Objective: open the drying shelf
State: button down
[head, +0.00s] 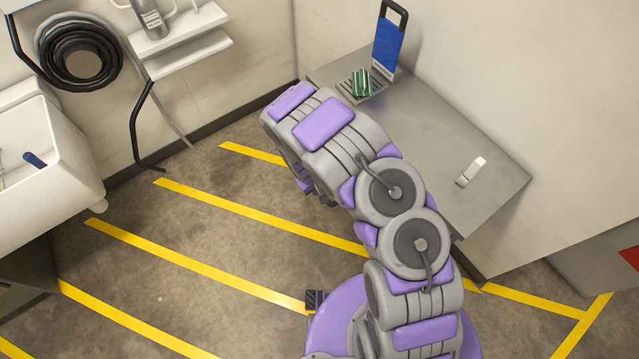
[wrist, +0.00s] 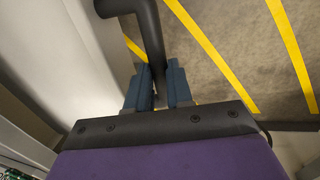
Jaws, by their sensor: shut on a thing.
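In the wrist view, my gripper (wrist: 160,88) has its two blue-grey fingers shut on a thick black bar handle (wrist: 151,35). The handle bends at the top left towards a pale grey panel (wrist: 95,45), which looks like the front of the drying shelf. How far the panel stands open cannot be told. In the head view, my arm reaches to the front of a grey metal unit (head: 440,130) against the right wall. My arm hides the fingers, the handle and part of the unit's front there.
On the unit stand a blue board with a black handle (head: 389,45), a green-striped bundle (head: 362,83) and a small white object (head: 470,171). A white sink (head: 50,170), coiled hose (head: 80,60) and wall shelf (head: 190,50) are left. The yellow-striped floor (head: 190,240) is mostly clear.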

jog(key=shift+s+d+f, duration=0.1)
jog(key=shift+s+d, duration=0.05)
jog(key=shift+s, duration=0.05)
jog(key=c, duration=1)
grip_release()
jog(key=shift+w, duration=0.1)
jog(key=shift+r, duration=0.25)
jog(key=a+r+p, duration=0.1)
jog(key=r, duration=0.4)
jog(key=s+a+r+p, duration=0.1)
jog(key=r, duration=0.5)
jog(key=a+r+p, duration=0.1)
jog(key=r, duration=0.4)
jog(key=shift+s+r, duration=0.3)
jog(key=shift+s, duration=0.1)
jog(key=shift+d, duration=0.1)
